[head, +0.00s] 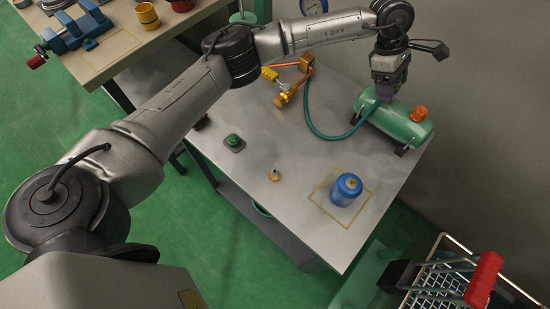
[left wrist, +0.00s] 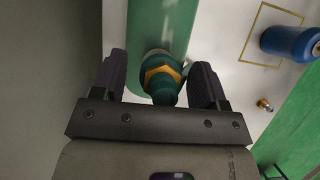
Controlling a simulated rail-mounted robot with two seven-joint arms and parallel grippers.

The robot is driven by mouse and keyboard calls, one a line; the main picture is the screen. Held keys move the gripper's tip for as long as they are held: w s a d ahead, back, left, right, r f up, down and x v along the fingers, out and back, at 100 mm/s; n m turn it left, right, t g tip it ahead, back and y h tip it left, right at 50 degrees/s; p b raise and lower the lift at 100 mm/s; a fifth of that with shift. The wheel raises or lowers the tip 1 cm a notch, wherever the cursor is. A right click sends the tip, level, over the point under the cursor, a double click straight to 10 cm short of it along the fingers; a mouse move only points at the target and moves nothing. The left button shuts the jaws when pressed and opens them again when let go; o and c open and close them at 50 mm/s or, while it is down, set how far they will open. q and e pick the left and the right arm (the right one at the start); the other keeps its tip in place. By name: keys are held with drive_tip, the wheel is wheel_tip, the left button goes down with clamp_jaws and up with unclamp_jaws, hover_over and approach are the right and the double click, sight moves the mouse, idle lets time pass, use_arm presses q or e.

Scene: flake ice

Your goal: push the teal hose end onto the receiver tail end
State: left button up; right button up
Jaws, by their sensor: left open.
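The green receiver (head: 400,122) lies on the grey table near its back right edge. The teal hose (head: 311,118) curves from the copper pipework to the receiver's left side. My left gripper (head: 384,97) is over the receiver, pointing down, with its fingers apart. In the left wrist view, a teal fitting with a brass hex collar (left wrist: 162,76) lies between the open fingers, against the green receiver (left wrist: 158,22). I cannot tell whether this is the hose end or the receiver tail end, or whether the two are joined. My right gripper is not in view.
A small brass fitting (head: 274,175) and a dark green knob (head: 234,142) are on the table. Copper pipework (head: 287,92) lies at the back. A wire basket (head: 455,268) is at lower right. The front middle is clear.

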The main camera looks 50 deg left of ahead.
use_arm(q)
drive_tip(key=shift+r, duration=0.1)
drive_tip(key=shift+a+r+p, duration=0.25)
drive_tip(key=shift+r+p, duration=0.25)
drive_tip(key=shift+r, duration=0.05)
drive_tip(key=shift+p+v, duration=0.9)
drive_tip(key=shift+v, duration=0.55)
drive_tip(key=p+v, duration=0.2)
drive_tip(key=v, duration=0.1)
drive_tip(key=shift+s+a+r, duration=0.1)
drive_tip(key=shift+a+r, duration=0.05)
drive_tip(key=shift+r, duration=0.15)
drive_tip(key=p+v, duration=0.3)
drive_tip(key=v, duration=1)
drive_tip(key=shift+a+r, duration=0.2)
drive_tip(key=shift+r, duration=0.1)
drive_tip(key=shift+s, duration=0.1)
